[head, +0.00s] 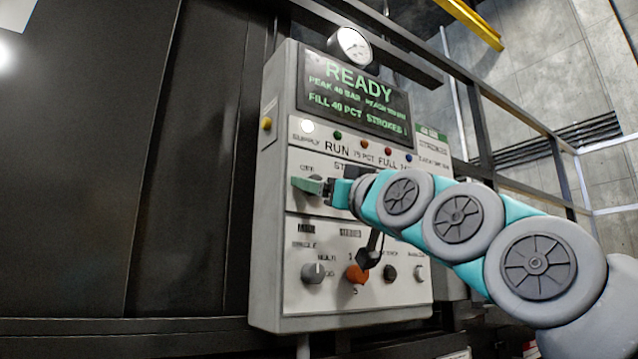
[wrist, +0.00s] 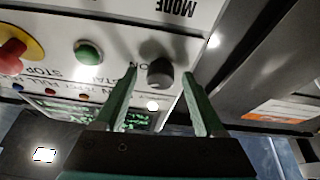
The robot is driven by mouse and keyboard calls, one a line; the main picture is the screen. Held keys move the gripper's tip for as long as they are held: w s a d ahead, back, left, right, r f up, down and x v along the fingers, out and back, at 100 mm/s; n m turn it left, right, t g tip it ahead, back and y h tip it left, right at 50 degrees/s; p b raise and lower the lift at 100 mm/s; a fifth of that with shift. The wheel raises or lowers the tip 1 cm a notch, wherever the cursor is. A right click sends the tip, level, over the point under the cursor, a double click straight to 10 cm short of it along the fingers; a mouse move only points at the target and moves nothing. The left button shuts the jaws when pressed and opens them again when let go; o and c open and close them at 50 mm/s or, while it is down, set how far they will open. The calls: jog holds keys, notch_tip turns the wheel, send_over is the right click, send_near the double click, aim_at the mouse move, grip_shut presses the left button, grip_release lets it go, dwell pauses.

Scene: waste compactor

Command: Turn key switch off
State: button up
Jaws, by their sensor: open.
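My gripper (wrist: 161,78) is open, with one green finger on each side of the knob. I see no clear contact between fingers and knob.
A green button (wrist: 88,53) and a red stop button (wrist: 12,55) on yellow sit beside the switch. A "READY" display (head: 355,95) and a gauge (head: 352,46) are above.

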grip_shut()
dwell(0.6)
